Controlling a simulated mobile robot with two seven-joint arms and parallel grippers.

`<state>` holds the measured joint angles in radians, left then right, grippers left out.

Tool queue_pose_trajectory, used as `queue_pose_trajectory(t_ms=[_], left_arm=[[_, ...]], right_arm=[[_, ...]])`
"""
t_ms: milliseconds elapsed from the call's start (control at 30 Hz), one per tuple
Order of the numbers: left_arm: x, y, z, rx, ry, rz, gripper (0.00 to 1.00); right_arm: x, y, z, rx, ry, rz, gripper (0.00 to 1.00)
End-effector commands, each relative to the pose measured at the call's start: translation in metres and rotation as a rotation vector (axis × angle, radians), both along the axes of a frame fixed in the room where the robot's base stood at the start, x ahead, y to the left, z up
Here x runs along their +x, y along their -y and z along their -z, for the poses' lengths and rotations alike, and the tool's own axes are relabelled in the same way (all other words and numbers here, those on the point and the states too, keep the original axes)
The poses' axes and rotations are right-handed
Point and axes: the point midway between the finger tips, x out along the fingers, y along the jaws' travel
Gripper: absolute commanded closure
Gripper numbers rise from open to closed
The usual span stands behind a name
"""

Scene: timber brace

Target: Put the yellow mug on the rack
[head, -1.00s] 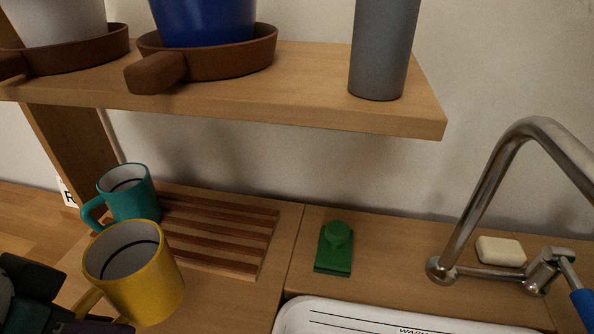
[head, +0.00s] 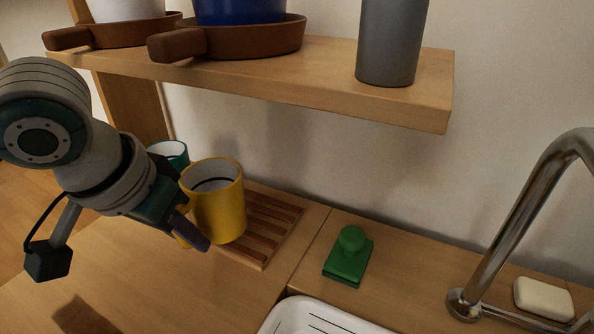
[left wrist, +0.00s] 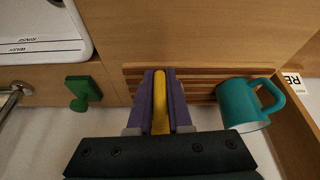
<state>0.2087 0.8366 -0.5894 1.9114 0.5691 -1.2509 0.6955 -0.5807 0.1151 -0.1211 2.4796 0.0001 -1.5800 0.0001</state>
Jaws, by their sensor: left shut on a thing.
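The yellow mug (head: 222,214) is upright, at the left part of the wooden slatted rack (head: 275,232). I cannot tell whether its base touches the slats. My left gripper (head: 192,230) comes in from the left and is shut on the mug's handle. In the left wrist view the yellow handle (left wrist: 160,112) shows as a strip between the purple fingers; the rack slats (left wrist: 198,88) lie behind. The teal mug (head: 172,150) stands at the rack's back left, mostly hidden by my arm; the left wrist view shows it clearly (left wrist: 238,105). My right gripper is not in view.
A wooden shelf (head: 330,82) with pans, pots and a grey cylinder (head: 390,45) overhangs the rack. A green object (head: 347,260) stands right of the rack. A white sink tray (head: 310,318), tap (head: 510,220) and soap (head: 543,298) are at the right.

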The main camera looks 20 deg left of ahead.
Motion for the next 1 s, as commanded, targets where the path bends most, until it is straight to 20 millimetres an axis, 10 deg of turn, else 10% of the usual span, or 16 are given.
queue_pose_trajectory(t_ms=[367, 600, 967, 1000], left_arm=[[0.053, 0.002, 0.000, -0.001, 0.004, -0.001, 1.00], [0.051, 0.001, 0.034, 0.001, 0.001, 0.001, 1.00], [0.051, 0.002, 0.037, 0.000, 0.002, 0.001, 1.00], [0.051, 0.002, 0.038, 0.001, 0.000, 0.001, 0.81]], right_arm=[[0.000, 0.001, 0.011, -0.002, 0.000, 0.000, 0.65], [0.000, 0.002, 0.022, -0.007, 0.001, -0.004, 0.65], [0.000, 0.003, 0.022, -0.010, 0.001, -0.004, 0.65], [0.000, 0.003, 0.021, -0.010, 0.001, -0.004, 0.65]])
